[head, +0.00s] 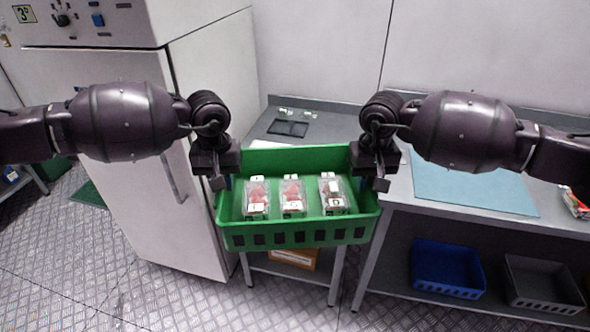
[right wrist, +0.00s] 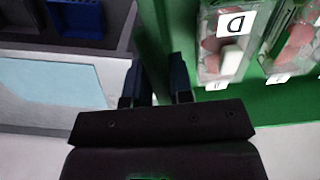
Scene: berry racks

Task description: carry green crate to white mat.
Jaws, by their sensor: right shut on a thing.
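The green crate (head: 300,158) is in the middle of the head view, level and in front of a grey table. Three clear boxes of red berries (head: 292,196) with white labels stand in a row inside it. My left gripper (head: 222,182) is at the crate's left wall and appears shut on it. My right gripper (head: 368,182) is shut on the right wall. In the right wrist view the gripper (right wrist: 157,85) has its fingers either side of the green wall (right wrist: 178,25).
A tall white cabinet (head: 205,215) stands close on the left. The right table's lower shelf holds a blue bin (head: 448,270) and a grey bin (head: 545,285). A dark tray (head: 288,128) lies on the table behind the crate. Floor is clear at lower left.

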